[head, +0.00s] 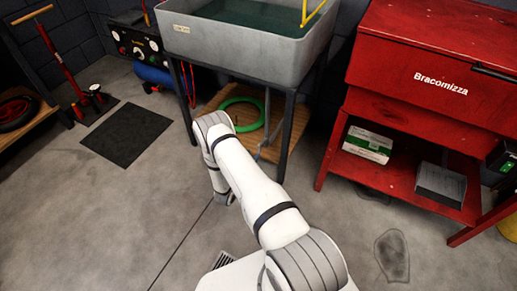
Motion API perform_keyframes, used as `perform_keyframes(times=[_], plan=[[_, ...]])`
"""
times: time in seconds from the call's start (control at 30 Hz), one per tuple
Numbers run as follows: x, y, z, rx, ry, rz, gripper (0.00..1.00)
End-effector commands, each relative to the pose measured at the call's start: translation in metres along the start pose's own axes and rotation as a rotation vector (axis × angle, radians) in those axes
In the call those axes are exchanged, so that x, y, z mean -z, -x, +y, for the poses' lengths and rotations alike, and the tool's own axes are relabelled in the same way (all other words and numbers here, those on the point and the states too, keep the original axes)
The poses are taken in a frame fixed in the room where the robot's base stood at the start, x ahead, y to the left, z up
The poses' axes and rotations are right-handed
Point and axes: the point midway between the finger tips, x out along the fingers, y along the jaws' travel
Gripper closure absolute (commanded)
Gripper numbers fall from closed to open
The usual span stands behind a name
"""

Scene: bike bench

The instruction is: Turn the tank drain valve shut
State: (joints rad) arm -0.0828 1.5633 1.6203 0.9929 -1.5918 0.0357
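The grey tank (235,48) holds dark green water and stands on a dark metal frame. A thin grey pipe (267,112) runs down beneath it, beside the front right leg. I cannot make out the drain valve or its handle for sure; something small and grey shows at the pipe's foot. My white arm reaches forward and bends down in front of the tank's frame. My gripper (224,198) hangs low, apart from the tank, partly hidden behind my own arm. Its fingers are too small and covered to tell whether they are open.
A green ring (243,114) lies on the wooden lower shelf (212,103). A red cabinet (432,75) with boxes on its shelf stands right. A compressor (140,45), red pump (62,60) and black mat (127,134) are left. A dark stain (392,255) marks the floor. Floor at left front is clear.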

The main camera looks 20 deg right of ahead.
Motion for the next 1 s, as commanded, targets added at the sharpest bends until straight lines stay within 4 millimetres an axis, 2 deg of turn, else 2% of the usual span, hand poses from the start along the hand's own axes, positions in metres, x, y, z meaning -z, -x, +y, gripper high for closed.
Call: perform_keyframes(times=[0.3, 0.5, 0.87, 1.0], plan=[[-0.002, -0.046, 0.001, -0.003, -0.002, 0.004, 0.67], [-0.001, -0.069, 0.001, -0.001, -0.001, 0.003, 0.67], [0.0, -0.075, 0.0, 0.001, 0.0, 0.002, 0.67], [0.0, -0.075, 0.0, 0.002, 0.001, 0.002, 0.79]])
